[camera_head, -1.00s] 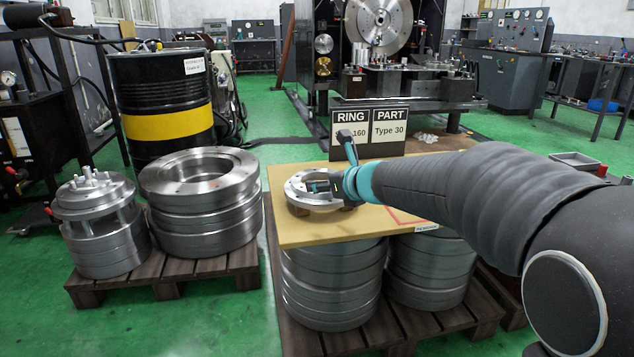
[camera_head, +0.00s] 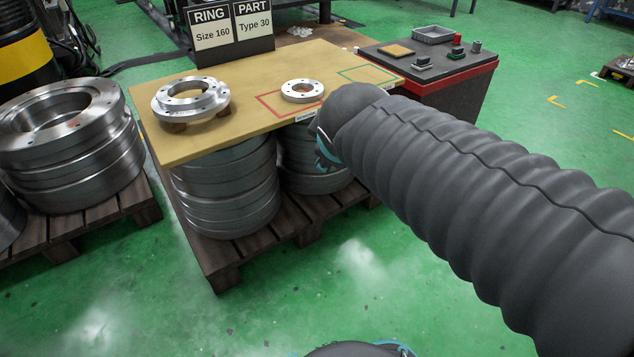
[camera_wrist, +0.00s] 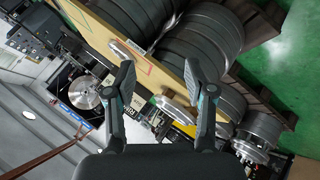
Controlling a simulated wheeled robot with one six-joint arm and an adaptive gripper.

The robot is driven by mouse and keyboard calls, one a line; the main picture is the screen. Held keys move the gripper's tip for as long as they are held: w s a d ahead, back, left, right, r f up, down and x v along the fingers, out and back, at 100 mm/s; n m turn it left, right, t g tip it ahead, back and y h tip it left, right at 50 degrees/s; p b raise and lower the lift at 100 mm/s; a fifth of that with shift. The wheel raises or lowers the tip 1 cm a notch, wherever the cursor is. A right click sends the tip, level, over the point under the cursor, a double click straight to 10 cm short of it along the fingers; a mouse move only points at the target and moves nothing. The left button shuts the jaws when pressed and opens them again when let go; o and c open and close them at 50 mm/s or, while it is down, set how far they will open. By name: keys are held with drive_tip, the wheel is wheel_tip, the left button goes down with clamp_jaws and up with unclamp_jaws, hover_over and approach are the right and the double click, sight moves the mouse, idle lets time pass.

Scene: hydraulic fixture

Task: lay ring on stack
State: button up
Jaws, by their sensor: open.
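A large silver ring (camera_head: 183,106) with bolt holes rests on dark supports at the left of the wooden board (camera_head: 240,130). A raised round piece sits on it; I cannot tell whether that is a separate ring. A smaller silver ring (camera_head: 302,91) lies flat at the red outlined square. My gripper (camera_wrist: 158,78) is open and empty in the wrist view, with both fingers spread.
The board lies on stacks of thick steel discs (camera_head: 225,195) on a pallet. Another ring stack (camera_head: 75,145) stands at the left. A sign (camera_head: 232,28) reads Ring Size 160, Part Type 30. A dark cabinet (camera_head: 440,85) stands right. Green floor is free in front.

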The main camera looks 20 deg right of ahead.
drive_tip(key=s+a+f+m+g+y, duration=0.1)
drive_tip(key=s+f+m, duration=0.2)
drive_tip(key=s, duration=0.3)
drive_tip(key=s+a+f+m+g+y, duration=0.1)
drive_tip(key=s+a+f+m+g, duration=0.1)
drive_tip(key=s+m, duration=0.3)
drive_tip(key=shift+s+f+g, duration=0.3)
drive_tip(key=shift+s+f, duration=0.3)
drive_tip(key=shift+f, duration=0.2)
